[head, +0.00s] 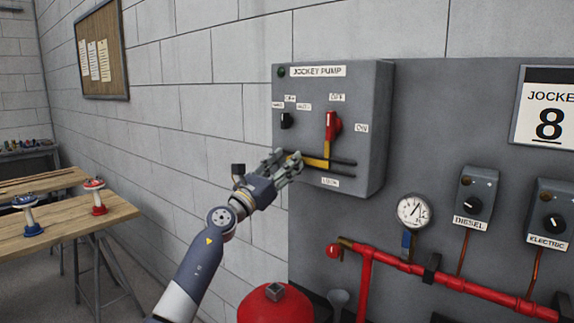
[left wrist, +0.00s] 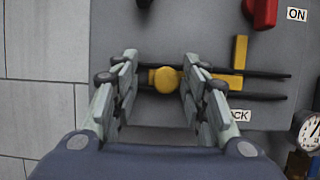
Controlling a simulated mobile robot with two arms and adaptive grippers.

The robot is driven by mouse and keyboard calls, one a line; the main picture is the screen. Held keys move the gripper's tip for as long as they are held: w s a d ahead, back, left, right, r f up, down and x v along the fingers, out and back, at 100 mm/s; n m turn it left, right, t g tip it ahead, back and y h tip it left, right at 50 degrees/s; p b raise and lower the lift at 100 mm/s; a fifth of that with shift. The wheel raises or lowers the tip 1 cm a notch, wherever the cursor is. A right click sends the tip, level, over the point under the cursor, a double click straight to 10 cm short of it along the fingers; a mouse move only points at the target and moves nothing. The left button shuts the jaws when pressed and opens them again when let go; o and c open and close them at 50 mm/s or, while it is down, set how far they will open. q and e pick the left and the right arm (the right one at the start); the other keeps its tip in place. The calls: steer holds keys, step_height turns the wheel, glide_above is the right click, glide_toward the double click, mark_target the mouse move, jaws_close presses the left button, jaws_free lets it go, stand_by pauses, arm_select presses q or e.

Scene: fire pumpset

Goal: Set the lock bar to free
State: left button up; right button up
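The jockey pump box (head: 350,95) is a grey panel on the wall. Its yellow lock bar (head: 315,161) lies along two dark rails low on the front, with an upright yellow tab at its right end, just under the red switch handle (head: 331,125). In the left wrist view the lock bar's round yellow knob (left wrist: 165,79) and the upright tab (left wrist: 240,51) show. My left gripper (head: 286,160) is at the knob, its fingers apart on either side of it; the right finger is close to it, and I cannot tell if it touches. My right gripper is not in view.
A small black selector (head: 287,120) sits on the box at upper left. A pressure gauge (head: 413,211), red pipework (head: 440,280) and the diesel box (head: 474,195) are below and right. A wooden table (head: 80,225) stands at left.

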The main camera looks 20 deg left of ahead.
arm_select(q)
steer(key=v, duration=1.2)
steer(key=shift+f, duration=0.2)
stand_by(0.4)
